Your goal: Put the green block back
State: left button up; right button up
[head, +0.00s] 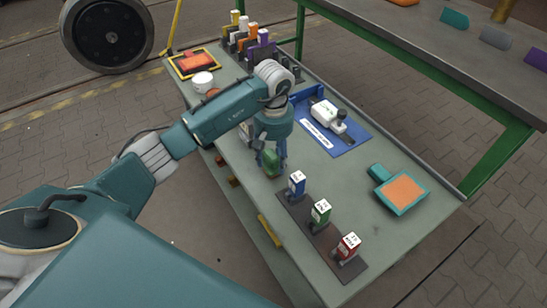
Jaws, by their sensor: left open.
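A second green block (320,211) with a white top stands upright on a dark strip (324,240), between a blue block (297,183) and a red block (348,247), both also white-topped. My right gripper is not in view.
A blue tray (350,145) with a white device lies behind the gripper. A teal and orange pad (402,191) lies on the right. White cup (203,82), yellow-edged tray (194,63) and several coloured blocks fill the far end. A green-legged table (440,50) stands behind.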

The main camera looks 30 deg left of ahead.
aim_at(273, 157)
pick_arm(q)
notch_tip(273, 157, up, 12)
jog(key=p, duration=0.1)
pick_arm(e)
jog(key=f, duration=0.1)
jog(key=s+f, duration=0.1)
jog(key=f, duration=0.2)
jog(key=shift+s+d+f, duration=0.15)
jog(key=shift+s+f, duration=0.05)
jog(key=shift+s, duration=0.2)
